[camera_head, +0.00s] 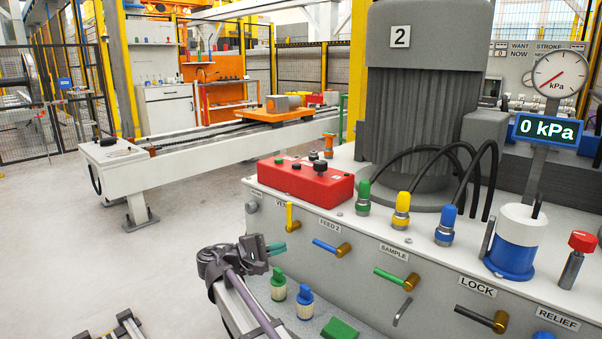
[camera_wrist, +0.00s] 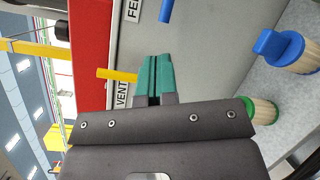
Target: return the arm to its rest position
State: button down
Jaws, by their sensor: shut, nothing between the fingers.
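My gripper (camera_head: 277,249) shows at lower centre in the head view, at the end of my arm, in front of the white cabinet. Its green fingers are together and empty; they also show in the wrist view (camera_wrist: 156,76). The yellow VENT handle (camera_head: 290,214) points upright in the head view, just above the fingers. In the wrist view the same yellow handle (camera_wrist: 116,75) lies beside the fingers, apparently apart from them. The blue FEED 2 handle (camera_head: 327,246) is right of the fingers.
The cabinet front (camera_head: 440,290) also carries a green SAMPLE handle (camera_head: 390,277) and a LOCK lever (camera_head: 477,315). A green-topped bottle (camera_head: 278,286) and blue-topped bottle (camera_head: 304,302) stand below the gripper. A red box (camera_head: 306,182) sits on top. Open floor (camera_head: 60,240) lies left.

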jog(key=s+d+f+m+g+y, duration=0.1)
jog(key=s+d+f+g+y, duration=0.1)
jog(key=s+d+f+y, duration=0.1)
jog(key=s+d+f+m+g+y, duration=0.2)
jog(key=s+d+f+y, duration=0.1)
jog(key=s+d+f, duration=0.2)
jog(key=s+d+f+m+g+y, duration=0.1)
jog(key=s+d+f+m+y, duration=0.1)
jog(key=s+d+f+y, duration=0.1)
jog(key=shift+s+d+f+g, duration=0.2)
jog(key=shift+s+d+f, duration=0.2)
jog(key=shift+f, duration=0.3)
jog(key=shift+s+d+f+g, duration=0.2)
jog(key=shift+s+d+f, duration=0.2)
jog(key=shift+f, duration=0.25)
jog(key=s+d+f+m+g+y, duration=0.25)
jog(key=s+d+m+y, duration=0.35)
jog(key=s+d, duration=0.55)
notch_tip(320, 180, up, 36)
jog(key=a+p, duration=0.1)
jog(key=p, duration=3.5)
jog(key=shift+s+y, duration=0.15)
jog(key=shift+y, duration=0.25)
jog(key=shift+f+t, duration=0.1)
jog(key=shift+t, duration=0.15)
